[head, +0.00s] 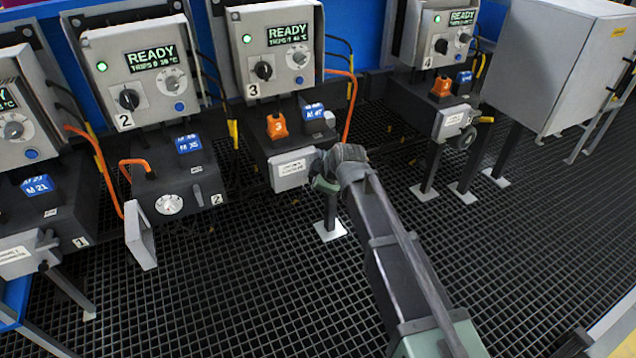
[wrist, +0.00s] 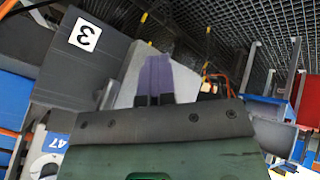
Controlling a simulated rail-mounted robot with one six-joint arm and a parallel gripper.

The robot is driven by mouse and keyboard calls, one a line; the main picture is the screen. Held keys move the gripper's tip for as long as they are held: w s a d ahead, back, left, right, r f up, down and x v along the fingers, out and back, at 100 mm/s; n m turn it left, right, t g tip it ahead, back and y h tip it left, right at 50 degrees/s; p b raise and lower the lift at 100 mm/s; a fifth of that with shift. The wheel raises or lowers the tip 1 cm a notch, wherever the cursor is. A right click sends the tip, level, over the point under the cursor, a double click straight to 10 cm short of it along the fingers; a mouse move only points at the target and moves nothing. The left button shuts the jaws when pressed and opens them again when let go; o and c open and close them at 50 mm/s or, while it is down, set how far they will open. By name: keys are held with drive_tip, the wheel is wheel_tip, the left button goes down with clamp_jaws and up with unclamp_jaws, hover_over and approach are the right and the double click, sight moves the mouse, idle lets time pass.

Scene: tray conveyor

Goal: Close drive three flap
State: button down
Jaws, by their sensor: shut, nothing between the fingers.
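Drive three (head: 256,138) is the dark box below control panel 3, with an orange block marked 3 on top. Its flap (head: 292,170), a light grey plate with a label, lies across the box's front. I cannot tell if it is fully flush. My gripper (head: 322,168) is at the flap's right edge, partly hiding the box's right end. In the wrist view, the shut, empty fingers (wrist: 158,76) point at a pale grey plate (wrist: 127,75), likely the flap, beside the dark box wall with the "3" tag (wrist: 85,35). Contact is unclear.
Drive two's flap (head: 140,236) hangs open at the left, with a dial (head: 170,204) exposed. Drive four (head: 454,122) stands to the right, then a large grey cabinet (head: 550,60). Orange cables (head: 351,100) hang beside panel 3. The grating floor (head: 260,290) in front is clear.

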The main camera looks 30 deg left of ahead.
drive_tip(key=shift+w+a, duration=0.1)
drive_tip(key=shift+w, duration=0.25)
drive_tip(key=s+d+r+p, duration=0.1)
drive_tip(key=d+r+p, duration=0.7)
drive_tip(key=d, duration=0.1)
drive_tip(key=shift+d, duration=0.3)
drive_tip(key=shift+s, duration=0.1)
